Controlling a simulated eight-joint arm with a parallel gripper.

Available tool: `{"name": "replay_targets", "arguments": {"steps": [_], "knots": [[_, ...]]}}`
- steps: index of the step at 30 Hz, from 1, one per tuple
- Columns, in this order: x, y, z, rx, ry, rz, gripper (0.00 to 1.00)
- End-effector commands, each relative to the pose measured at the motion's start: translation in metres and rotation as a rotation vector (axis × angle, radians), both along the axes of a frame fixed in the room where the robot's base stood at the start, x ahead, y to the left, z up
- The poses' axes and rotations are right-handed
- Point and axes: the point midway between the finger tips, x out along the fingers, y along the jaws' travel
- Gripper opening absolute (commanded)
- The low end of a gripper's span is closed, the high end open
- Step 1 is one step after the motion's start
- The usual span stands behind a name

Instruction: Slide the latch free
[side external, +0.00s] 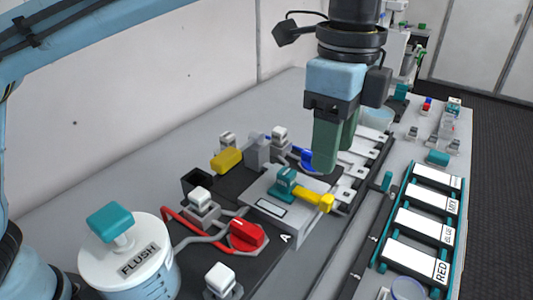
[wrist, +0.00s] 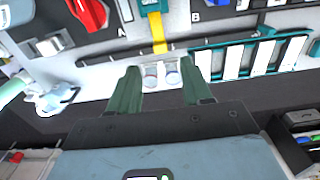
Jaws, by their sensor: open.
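A teal latch-like block (side external: 287,181) with a yellow handle (side external: 322,201) sits on a light grey plate marked A. The yellow handle (wrist: 159,36) and teal block (wrist: 154,6) also show at the top of the wrist view. My gripper (side external: 324,168) hangs above and behind the handle in the side view, its green fingers pointing down. In the wrist view my gripper (wrist: 160,72) is open, with nothing held. The handle lies beyond the fingertips, apart from them. A small fitting with two pale round ends (wrist: 163,74) shows between the fingers, at a depth I cannot tell.
A red knob (side external: 247,235), a yellow block (side external: 226,159) and a blue handle (side external: 308,158) stand around the plate. A white FLUSH container (side external: 130,255) is at front left. A teal rack (side external: 376,235) of labelled cards lies to the right.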

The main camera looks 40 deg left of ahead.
Motion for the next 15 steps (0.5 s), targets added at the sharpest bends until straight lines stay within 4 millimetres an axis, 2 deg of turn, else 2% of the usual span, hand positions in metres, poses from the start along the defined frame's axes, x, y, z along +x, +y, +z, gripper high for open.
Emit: {"name": "replay_targets", "arguments": {"steps": [15], "knots": [[0.0, 0.001, -0.069, 0.0, 0.0, 0.001, 0.49]]}}
